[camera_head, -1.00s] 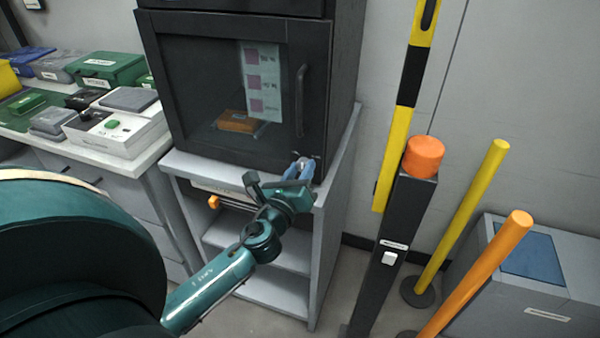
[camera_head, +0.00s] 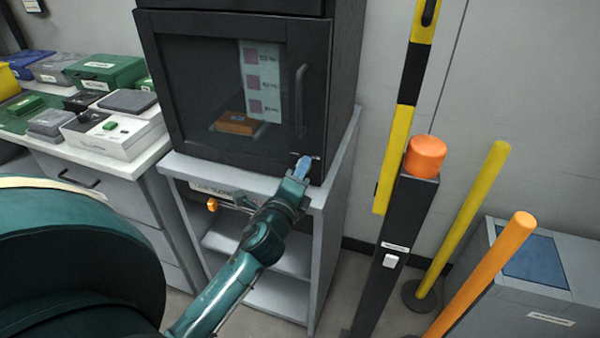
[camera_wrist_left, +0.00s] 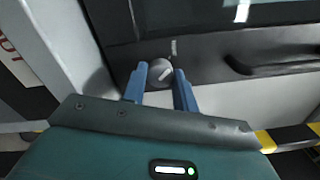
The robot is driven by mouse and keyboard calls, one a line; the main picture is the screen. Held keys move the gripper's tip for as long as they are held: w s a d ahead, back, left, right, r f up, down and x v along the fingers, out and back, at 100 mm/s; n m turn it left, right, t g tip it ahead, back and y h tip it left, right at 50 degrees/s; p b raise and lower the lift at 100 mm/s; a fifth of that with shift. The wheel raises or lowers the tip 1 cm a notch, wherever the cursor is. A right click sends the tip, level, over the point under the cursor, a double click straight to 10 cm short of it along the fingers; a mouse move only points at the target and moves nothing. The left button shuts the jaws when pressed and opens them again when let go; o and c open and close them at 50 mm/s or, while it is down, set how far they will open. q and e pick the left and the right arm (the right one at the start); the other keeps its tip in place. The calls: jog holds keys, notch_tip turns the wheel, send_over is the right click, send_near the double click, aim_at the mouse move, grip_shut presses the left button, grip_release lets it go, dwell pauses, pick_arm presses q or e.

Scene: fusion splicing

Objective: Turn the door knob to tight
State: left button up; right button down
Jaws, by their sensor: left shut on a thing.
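The black cabinet door (camera_head: 200,100) is closed, with a dark window and a vertical handle (camera_head: 299,100) on its right. The round grey door knob (camera_wrist_left: 160,72) sits low on the door frame in the left wrist view, with a pale bar across it and a small light mark above it. My left gripper (camera_head: 303,163) reaches the door's lower right corner. Its blue fingers (camera_wrist_left: 160,82) are on either side of the knob, shut on it. In the head view the fingers hide most of the knob. My right gripper is in neither view.
The cabinet stands on a grey shelf stand (camera_head: 325,215). A dark post with an orange cap (camera_head: 425,157), a yellow pole (camera_head: 465,215) and an orange pole (camera_head: 480,275) stand to the right. A white bench (camera_head: 145,160) with several boxes is at left.

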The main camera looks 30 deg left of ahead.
pick_arm(q)
jog(key=shift+n, duration=0.4)
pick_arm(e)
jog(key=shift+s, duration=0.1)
pick_arm(q)
jog(key=o, duration=1)
jog(key=shift+c, duration=0.2)
jog(key=b+v, duration=0.2)
jog(key=v, duration=1.1)
jog(key=shift+b, duration=0.4)
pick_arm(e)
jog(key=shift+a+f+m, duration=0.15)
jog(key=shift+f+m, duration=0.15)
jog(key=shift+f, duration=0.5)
pick_arm(q)
jog(key=shift+s, duration=0.2)
